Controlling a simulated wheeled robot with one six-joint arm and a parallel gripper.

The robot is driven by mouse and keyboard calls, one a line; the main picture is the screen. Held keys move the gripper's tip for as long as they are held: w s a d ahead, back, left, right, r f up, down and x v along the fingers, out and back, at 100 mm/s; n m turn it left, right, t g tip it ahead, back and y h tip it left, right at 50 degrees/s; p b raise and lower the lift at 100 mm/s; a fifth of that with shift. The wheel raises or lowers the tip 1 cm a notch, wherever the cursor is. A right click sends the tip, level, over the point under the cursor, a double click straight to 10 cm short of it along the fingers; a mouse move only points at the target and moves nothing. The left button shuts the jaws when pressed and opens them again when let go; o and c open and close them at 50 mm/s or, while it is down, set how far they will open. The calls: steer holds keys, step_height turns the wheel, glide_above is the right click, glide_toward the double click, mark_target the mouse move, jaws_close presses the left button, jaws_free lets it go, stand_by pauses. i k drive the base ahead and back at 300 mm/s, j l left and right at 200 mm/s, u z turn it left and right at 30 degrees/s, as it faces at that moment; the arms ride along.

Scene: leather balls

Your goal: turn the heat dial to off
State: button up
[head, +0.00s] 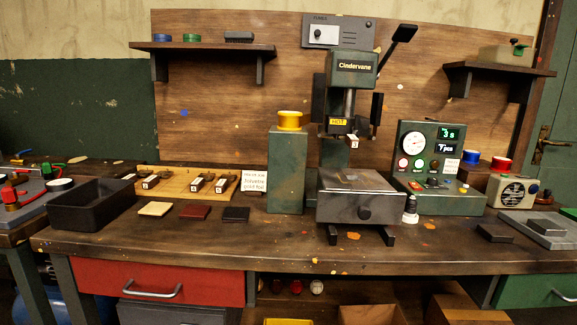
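A green control box (440,200) stands on the bench right of the press. Its face carries a round white gauge (413,145), a lit display reading 3 s (448,134), a second display reading 7 pcs (445,148), and small red and green buttons or lamps. A small dark knob with a red mark (432,182) sits low on the face; it may be the heat dial, but its label and setting are too small to read. The Cindervane press (352,75) bears a yellow HOT sign (339,122). My gripper is not in view.
A small white-and-black bottle (410,208) stands between that block and the control box. A black tray (92,204) and leather swatches (194,212) lie left. The bench's front strip is mostly clear.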

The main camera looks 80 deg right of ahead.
mark_target(431, 180)
steer(key=z, duration=3.15)
